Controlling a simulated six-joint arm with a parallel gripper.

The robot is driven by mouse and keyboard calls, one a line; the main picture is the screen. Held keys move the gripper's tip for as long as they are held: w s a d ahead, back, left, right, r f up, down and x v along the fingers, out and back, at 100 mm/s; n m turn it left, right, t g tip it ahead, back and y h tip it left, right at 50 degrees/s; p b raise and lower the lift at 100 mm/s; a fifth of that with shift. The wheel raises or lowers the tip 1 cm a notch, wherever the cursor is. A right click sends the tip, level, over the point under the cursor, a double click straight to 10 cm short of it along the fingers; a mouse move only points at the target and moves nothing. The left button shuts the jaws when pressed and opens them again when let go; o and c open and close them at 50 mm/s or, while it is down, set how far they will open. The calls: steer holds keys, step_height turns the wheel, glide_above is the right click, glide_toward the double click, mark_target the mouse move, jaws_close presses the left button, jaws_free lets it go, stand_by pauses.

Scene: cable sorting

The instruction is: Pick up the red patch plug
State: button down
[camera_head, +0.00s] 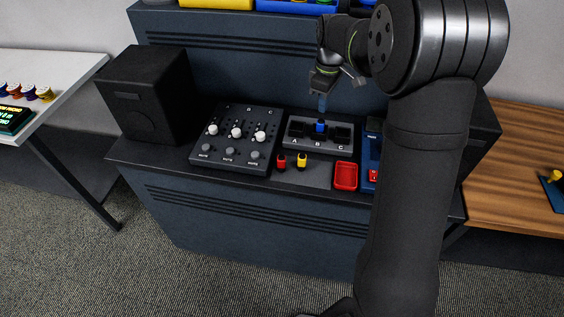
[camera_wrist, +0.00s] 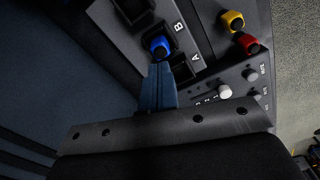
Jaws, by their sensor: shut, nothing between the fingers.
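The red patch plug (camera_head: 281,161) stands on a grey mat in front of the socket panel, just left of the yellow plug (camera_head: 302,162). In the wrist view the red plug (camera_wrist: 248,44) is at the upper right, below the yellow plug (camera_wrist: 232,20). The blue plug (camera_head: 320,126) sits in the middle socket, marked B; it also shows in the wrist view (camera_wrist: 160,45). My gripper (camera_head: 322,107) is above the blue plug, behind and to the right of the red one. Its blue fingers (camera_wrist: 158,68) are together, with nothing between them.
The socket panel (camera_head: 290,147) has labels A, B and C. A mixer (camera_head: 225,158) with white knobs stands left of the plugs. A red tray (camera_head: 345,178) lies to their right, beside a blue unit (camera_head: 366,157). A black speaker (camera_head: 145,100) stands at the far left of the desk.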

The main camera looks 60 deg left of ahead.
steer(key=c, duration=1.4)
jaws_free()
steer(key=s+d+r+m, duration=0.1)
steer(key=s+r+m, duration=0.15)
steer(key=s, duration=0.55)
steer(key=m+y, duration=0.2)
glide_toward(282, 157)
steer(key=f, duration=0.4)
steer(key=a+f, duration=0.1)
steer(key=f, duration=0.3)
steer(key=a+f, duration=0.1)
steer(key=f, duration=0.3)
steer(key=shift+a+f, duration=0.15)
steer(key=shift+a, duration=0.05)
